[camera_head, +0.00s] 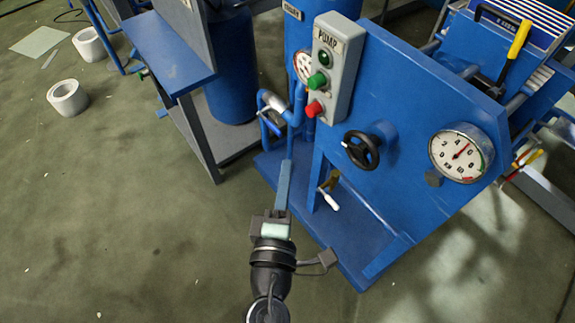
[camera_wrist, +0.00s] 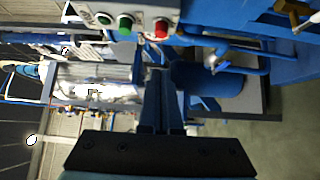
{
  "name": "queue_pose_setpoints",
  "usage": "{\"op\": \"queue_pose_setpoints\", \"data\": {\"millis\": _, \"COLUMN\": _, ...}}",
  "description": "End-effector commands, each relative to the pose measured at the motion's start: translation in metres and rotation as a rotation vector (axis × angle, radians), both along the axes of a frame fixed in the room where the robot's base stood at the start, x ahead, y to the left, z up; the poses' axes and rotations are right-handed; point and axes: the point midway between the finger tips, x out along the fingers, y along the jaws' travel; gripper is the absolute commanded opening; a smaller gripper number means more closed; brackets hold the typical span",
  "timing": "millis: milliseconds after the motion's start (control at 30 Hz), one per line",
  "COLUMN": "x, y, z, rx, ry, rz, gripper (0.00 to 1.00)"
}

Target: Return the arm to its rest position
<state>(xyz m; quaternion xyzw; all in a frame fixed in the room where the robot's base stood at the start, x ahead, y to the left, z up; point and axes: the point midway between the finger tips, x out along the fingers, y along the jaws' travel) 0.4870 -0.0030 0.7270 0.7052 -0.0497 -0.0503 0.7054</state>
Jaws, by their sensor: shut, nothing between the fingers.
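My gripper (camera_head: 285,165) is in the lower middle of the head view, in front of the blue pump unit. Its long blue-grey fingers are closed together and empty. In the wrist view the closed fingers of my gripper (camera_wrist: 161,75) point up the middle of the picture. The grey pump control box (camera_head: 336,65), with green and red buttons, is above and to the right of the fingertips. It also shows at the top of the wrist view (camera_wrist: 92,18). The fingertips look apart from the box, though their distance from the pipes behind is hard to tell.
The blue panel (camera_head: 400,85) carries a black handwheel (camera_head: 361,150) and a round gauge (camera_head: 461,153). A white-handled valve (camera_head: 330,200) sits low beside my gripper. A blue-topped stand (camera_head: 168,55) is at upper left.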

Motion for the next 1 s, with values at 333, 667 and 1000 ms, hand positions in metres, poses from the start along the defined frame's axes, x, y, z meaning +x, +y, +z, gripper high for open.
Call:
{"op": "queue_pose_setpoints", "data": {"millis": 333, "x": 0.000, "y": 0.000, "z": 0.000, "rx": 0.000, "ry": 0.000, "rz": 0.000, "gripper": 0.00}}
{"op": "queue_pose_setpoints", "data": {"millis": 667, "x": 0.021, "y": -0.006, "z": 0.049, "rx": 0.145, "ry": -0.103, "rz": -0.025, "gripper": 0.00}}
{"op": "queue_pose_setpoints", "data": {"millis": 1000, "x": 0.048, "y": -0.028, "z": 0.297, "rx": 0.923, "ry": -0.568, "rz": 0.130, "gripper": 0.00}}
